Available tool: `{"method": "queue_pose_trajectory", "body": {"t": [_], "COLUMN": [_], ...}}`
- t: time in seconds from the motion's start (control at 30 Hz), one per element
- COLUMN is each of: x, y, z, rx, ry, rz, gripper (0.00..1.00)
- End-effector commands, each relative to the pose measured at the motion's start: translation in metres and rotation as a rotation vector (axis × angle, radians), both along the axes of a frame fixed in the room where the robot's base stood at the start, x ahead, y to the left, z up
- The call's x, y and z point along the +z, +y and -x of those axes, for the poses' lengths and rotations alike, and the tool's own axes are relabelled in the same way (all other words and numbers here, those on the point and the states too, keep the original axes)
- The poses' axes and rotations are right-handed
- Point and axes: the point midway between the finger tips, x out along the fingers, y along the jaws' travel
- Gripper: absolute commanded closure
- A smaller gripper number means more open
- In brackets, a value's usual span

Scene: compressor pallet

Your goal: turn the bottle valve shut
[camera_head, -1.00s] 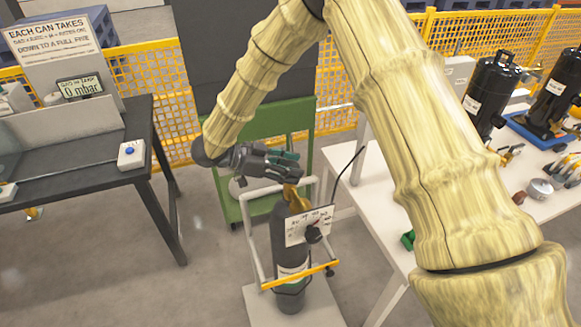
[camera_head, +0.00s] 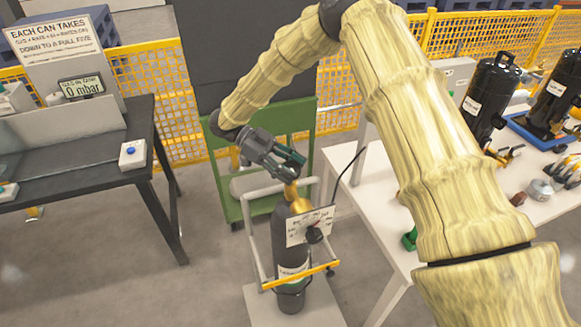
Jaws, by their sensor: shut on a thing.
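A dark gas bottle (camera_head: 290,245) stands upright on a small trolley, with a brass valve (camera_head: 299,204) at its top. A white label card (camera_head: 309,226) with a dark round knob or gauge in front of it hangs beside the valve and hides part of the bottle's upper body. My gripper (camera_head: 294,172) comes down at a tilt from the upper left to the top of the valve. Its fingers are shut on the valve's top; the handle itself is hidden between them.
The trolley (camera_head: 251,235) has pale upright rails and a yellow bar (camera_head: 297,277). A white table (camera_head: 375,195) stands close at right. A dark bench (camera_head: 75,158) with a display reading 0 mbar (camera_head: 81,87) is at left. A green-framed cart (camera_head: 230,190) stands behind.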

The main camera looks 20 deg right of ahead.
Motion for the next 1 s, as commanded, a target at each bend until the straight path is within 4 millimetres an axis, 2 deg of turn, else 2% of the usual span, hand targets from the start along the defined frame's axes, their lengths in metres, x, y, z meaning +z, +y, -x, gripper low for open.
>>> {"method": "queue_pose_trajectory", "body": {"t": [0.47, 0.5, 0.6, 1.0], "x": [-0.0010, -0.0012, -0.0012, 0.0001], "y": [-0.0004, -0.0004, -0.0003, 0.0021], "z": [-0.0002, -0.0002, 0.0000, -0.0018], "rx": [-0.017, -0.017, -0.016, -0.015], "ry": [-0.001, -0.001, 0.000, 0.000], "rz": [0.000, 0.000, 0.000, 0.000], "gripper": [0.76, 0.49, 0.31, 0.30]}}
